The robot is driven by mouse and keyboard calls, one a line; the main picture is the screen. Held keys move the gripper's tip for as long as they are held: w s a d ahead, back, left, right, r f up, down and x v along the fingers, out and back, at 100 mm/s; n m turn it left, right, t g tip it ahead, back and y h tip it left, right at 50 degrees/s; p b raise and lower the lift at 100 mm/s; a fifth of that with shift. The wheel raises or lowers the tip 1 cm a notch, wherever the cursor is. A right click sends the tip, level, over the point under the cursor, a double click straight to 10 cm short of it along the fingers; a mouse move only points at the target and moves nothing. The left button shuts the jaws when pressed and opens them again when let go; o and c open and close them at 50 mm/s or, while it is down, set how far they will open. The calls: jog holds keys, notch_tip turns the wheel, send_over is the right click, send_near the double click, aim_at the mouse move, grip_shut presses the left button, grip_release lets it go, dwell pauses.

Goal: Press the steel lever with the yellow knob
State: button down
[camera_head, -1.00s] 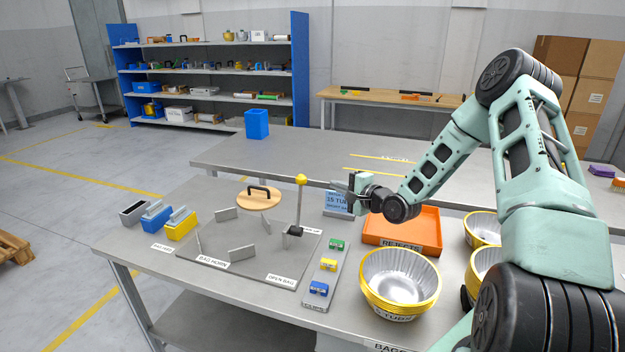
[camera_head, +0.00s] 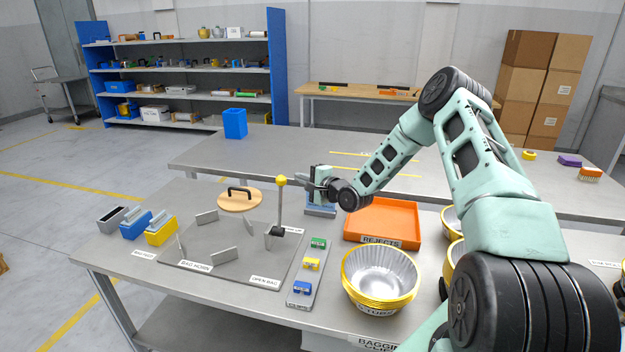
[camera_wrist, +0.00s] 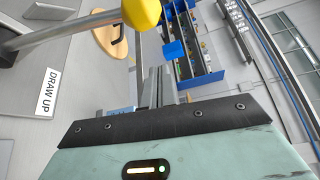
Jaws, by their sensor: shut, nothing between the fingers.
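The steel lever (camera_head: 280,210) stands upright on the grey plate on the bench, with a yellow knob (camera_head: 281,181) on its top. My gripper (camera_head: 304,183) is shut and empty, level with the knob and just to its right in the head view. In the wrist view, the yellow knob (camera_wrist: 141,14) and the lever rod (camera_wrist: 70,28) show at the top left, to the left of and beyond my closed fingers (camera_wrist: 158,88). I cannot tell whether the fingers touch the knob.
A wooden lid with a black handle (camera_head: 239,201) lies behind the plate. An orange rejects tray (camera_head: 382,222) and foil tubs (camera_head: 381,277) stand to the right. A strip with coloured clips (camera_head: 302,287) lies in front. Blue and yellow blocks (camera_head: 160,232) stand at left.

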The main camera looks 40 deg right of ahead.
jog(key=a, duration=0.1)
jog(key=a+p, duration=0.2)
jog(key=shift+s+a+r, duration=0.1)
jog(key=shift+a+r, duration=0.2)
jog(key=shift+a, duration=0.1)
jog(key=shift+a+b, duration=0.1)
jog(key=shift+b, duration=0.2)
